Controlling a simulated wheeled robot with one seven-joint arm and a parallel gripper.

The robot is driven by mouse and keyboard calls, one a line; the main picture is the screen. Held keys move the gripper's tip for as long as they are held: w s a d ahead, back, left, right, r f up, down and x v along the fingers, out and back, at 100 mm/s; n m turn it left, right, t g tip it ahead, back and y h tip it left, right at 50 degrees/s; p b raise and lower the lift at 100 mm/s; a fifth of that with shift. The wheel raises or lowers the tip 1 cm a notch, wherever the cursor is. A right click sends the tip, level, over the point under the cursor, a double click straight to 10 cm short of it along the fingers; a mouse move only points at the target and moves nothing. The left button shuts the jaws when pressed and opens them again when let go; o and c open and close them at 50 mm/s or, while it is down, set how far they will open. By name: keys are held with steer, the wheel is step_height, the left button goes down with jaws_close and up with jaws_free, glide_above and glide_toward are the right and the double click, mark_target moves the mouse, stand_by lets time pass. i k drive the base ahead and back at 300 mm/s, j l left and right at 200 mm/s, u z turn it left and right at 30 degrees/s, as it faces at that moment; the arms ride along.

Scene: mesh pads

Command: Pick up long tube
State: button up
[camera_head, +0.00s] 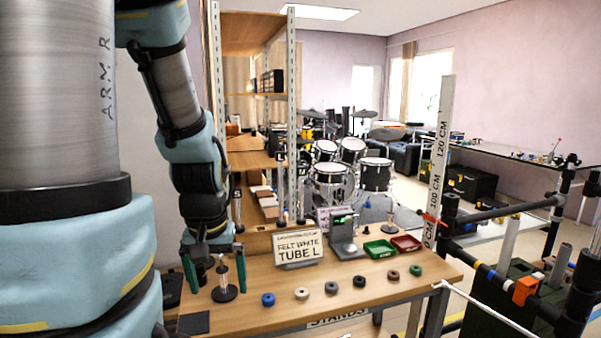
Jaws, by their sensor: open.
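My gripper (217,288) points down at the left of the wooden table, with its two green-tipped fingers spread apart. Between the fingers, in the picture, stands a small upright tube (223,273) on a round black base (225,293). I cannot tell whether the fingers are around it or in front of it; no contact shows. A sign (299,247) reading "FELT WHITE TUBE L" stands to the right on the table.
The table (330,290) has several small coloured rings along its front, including a blue one (268,299). A grey device (343,238), a green tray (380,249) and a red tray (405,243) stand behind. A tall ruler (441,150) rises at the right. Shelves stand behind my arm.

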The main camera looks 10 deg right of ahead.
mark_target(280, 157)
steer(key=j, duration=0.65)
steer(key=i+j, duration=0.15)
steer(key=j, duration=0.2)
steer(key=i+j, duration=0.15)
steer(key=j, duration=0.15)
steer(key=i+j, duration=0.15)
steer(key=j, duration=0.2)
steer(key=i+j+z, duration=0.1)
steer(key=j, duration=0.25)
steer(key=i+j, duration=0.2)
steer(key=i, duration=0.2)
steer(key=i+j, duration=0.2)
steer(key=i, duration=0.25)
